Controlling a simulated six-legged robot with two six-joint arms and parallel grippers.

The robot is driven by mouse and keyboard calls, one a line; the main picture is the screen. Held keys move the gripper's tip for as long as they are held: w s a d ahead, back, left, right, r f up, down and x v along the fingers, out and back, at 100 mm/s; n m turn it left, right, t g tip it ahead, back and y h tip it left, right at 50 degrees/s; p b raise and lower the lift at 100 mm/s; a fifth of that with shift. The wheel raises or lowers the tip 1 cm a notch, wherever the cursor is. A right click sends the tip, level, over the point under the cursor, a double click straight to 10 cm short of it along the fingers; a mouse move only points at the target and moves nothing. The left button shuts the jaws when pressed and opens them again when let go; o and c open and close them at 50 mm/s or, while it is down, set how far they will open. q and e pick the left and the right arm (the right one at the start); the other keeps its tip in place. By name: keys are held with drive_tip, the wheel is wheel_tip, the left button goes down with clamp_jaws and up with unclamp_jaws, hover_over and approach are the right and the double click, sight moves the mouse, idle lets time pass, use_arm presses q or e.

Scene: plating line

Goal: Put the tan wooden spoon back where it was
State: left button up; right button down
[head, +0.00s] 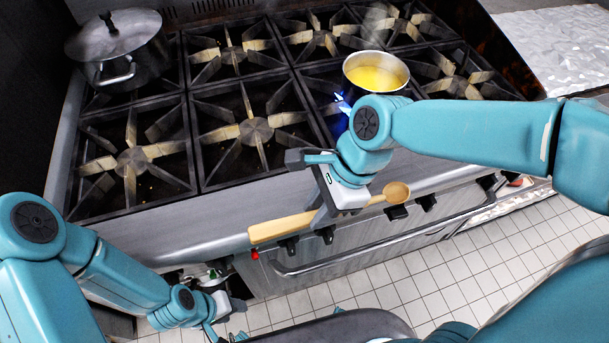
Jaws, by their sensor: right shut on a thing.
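The tan wooden spoon (283,228) is held by my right gripper (325,214), which is shut on its handle. The spoon lies slantwise in front of the stove's front panel, its handle end to the left and its bowl to the right, the bowl end a little higher in the picture. It looks held clear of the stove, but the exact gap cannot be told. My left gripper (226,314) is low at the left, below the stove front and apart from the spoon. Its fingertips are small and partly hidden, so its opening is unclear.
The stove (200,232) has several black grated burners. A lidded steel pot (118,52) stands at the back left. A pan with yellow liquid (375,77) sits over a blue flame (342,104) behind my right wrist. A red knob (255,255) and oven handle (380,248) line the front.

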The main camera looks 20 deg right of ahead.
drive_tip(key=p, duration=0.1)
hover_over(297, 194)
drive_tip(key=d, duration=0.2)
drive_tip(key=shift+w+a, duration=0.15)
drive_tip(key=shift+a, duration=0.1)
wheel_tip(297, 194, down, 3)
drive_tip(key=shift+r, duration=0.1)
drive_tip(key=shift+f, duration=0.4)
drive_tip(key=shift+s+f, duration=0.1)
drive_tip(key=shift+s, duration=0.1)
drive_tip(key=c, duration=0.9)
unclamp_jaws()
drive_tip(key=shift+w, duration=0.15)
drive_tip(key=shift+c, duration=0.2)
